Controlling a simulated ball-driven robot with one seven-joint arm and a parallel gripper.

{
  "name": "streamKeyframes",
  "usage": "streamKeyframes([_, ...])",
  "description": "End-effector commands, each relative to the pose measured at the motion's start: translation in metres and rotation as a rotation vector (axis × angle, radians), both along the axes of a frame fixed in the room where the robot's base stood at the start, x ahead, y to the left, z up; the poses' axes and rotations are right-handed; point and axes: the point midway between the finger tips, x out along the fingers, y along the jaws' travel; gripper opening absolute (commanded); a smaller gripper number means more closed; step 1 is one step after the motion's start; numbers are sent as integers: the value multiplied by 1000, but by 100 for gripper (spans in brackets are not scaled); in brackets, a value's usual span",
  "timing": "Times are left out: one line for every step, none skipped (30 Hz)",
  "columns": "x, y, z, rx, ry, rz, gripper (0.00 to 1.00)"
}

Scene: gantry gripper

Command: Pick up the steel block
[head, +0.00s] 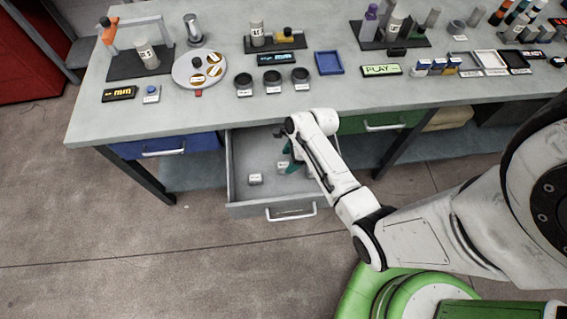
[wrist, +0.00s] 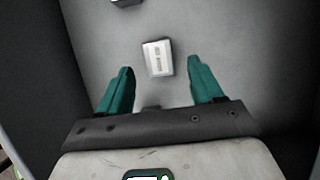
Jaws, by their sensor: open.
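A small grey block with a pale label (wrist: 158,58) lies on the drawer floor in the wrist view. It sits between and just beyond the tips of my gripper (wrist: 162,70), whose teal fingers are spread wide and hold nothing. The label is too small to read, so I cannot confirm the metal. A second block (wrist: 125,2) is cut off at the top edge. In the head view my gripper (head: 290,160) is down over the open drawer, partly hidden by my arm. One labelled block (head: 255,179) lies left of it and another (head: 282,167) close by it.
The grey drawer (head: 270,209) is pulled out under the workbench (head: 215,120), its walls around my gripper. A closed blue drawer (head: 165,144) is left and a green one (head: 385,121) right. The bench top holds stands, cups, trays and signs. Floor in front is clear.

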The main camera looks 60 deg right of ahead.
Motion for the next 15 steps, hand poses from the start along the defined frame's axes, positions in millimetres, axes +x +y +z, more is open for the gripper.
streamKeyframes([3, 3, -5, 1, 2, 2, 66])
streamKeyframes([5, 4, -9, 1, 2, 2, 66])
streamKeyframes([7, 6, -14, 2, 3, 2, 66])
streamKeyframes([9, 8, -17, 2, 2, 1, 66])
streamKeyframes([10, 9, -21, 2, 3, 2, 66])
streamKeyframes([12, 10, -26, 2, 2, 1, 66])
streamKeyframes([13, 11, -30, 2, 2, 1, 66])
streamKeyframes([14, 11, -32, 2, 2, 1, 66])
streamKeyframes([15, 12, -35, 1, 1, 1, 66])
streamKeyframes([15, 13, -37, 1, 1, 1, 66])
streamKeyframes([16, 13, -38, 1, 1, 1, 66])
streamKeyframes([16, 13, -39, 1, 1, 1, 66])
streamKeyframes([16, 13, -40, 1, 1, 0, 66])
streamKeyframes([16, 13, -40, 1, 1, 0, 66])
streamKeyframes([16, 13, -40, 1, 1, 0, 66])
